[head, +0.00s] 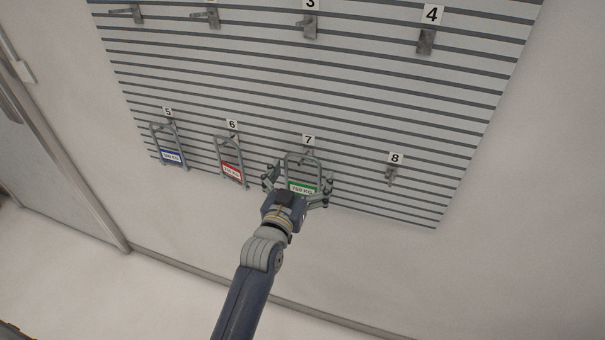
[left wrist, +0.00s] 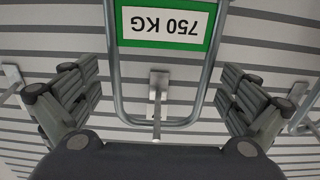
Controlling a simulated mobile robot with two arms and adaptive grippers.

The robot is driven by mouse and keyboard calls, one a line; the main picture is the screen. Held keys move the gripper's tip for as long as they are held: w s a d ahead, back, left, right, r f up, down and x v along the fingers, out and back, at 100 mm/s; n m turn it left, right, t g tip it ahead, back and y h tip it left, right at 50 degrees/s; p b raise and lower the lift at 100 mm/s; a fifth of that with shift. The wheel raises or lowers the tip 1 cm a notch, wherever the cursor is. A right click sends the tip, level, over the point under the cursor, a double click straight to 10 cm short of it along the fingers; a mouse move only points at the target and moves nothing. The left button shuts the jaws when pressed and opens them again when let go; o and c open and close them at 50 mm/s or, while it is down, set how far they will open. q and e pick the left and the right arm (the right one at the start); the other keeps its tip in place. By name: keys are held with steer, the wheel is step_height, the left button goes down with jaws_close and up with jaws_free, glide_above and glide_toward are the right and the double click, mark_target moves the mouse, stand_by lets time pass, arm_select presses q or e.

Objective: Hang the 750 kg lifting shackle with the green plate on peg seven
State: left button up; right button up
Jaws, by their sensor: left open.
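The 750 kg lifting shackle is a grey metal loop with a green-bordered plate (head: 302,188) at its lower end. It hangs at peg seven (head: 308,152), below the label 7. In the left wrist view, which is upside down, the plate (left wrist: 170,24) reads 750 KG, and the peg (left wrist: 157,100) passes through the loop and crosses its rounded bar (left wrist: 180,124). My left gripper (head: 298,181) is open in front of the shackle. Its fingers stand on either side of the loop, apart from it in the left wrist view (left wrist: 160,75). My right gripper is out of view.
A shackle with a blue plate (head: 171,157) hangs at peg five, and one with a red plate (head: 232,171) at peg six. Peg eight (head: 391,176) is bare, as are the upper-row pegs in view, including peg four (head: 426,41). The slatted wall panel (head: 350,110) is otherwise clear.

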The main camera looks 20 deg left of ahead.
arm_select(q)
steer(key=shift+f, duration=0.15)
steer(key=shift+s, duration=0.45)
steer(key=s, duration=1.1)
steer(key=shift+a, duration=0.2)
steer(key=s+d+f+g, duration=0.1)
steer(key=s+f+g, duration=0.2)
steer(key=f, duration=0.9)
steer(key=s+d+f+m+g+h+b, duration=0.1)
steer(key=s+f+g, duration=0.15)
steer(key=f, duration=0.95)
steer(key=s+d+f+g, duration=0.1)
steer(key=s+f+g, duration=0.25)
steer(key=f, duration=0.85)
steer(key=s+a+f+g, duration=0.3)
steer(key=s+f, duration=1)
steer(key=f, duration=0.1)
steer(key=s+a+f+g, duration=0.2)
steer(key=s+a+f, duration=0.1)
steer(key=s, duration=0.6)
steer(key=s+a+f+m+g+y+b, duration=0.1)
steer(key=s+a+f+g, duration=0.2)
steer(key=s+f, duration=0.3)
steer(key=s, duration=0.4)
steer(key=shift+f+y, duration=0.2)
steer(key=shift+y, duration=0.1)
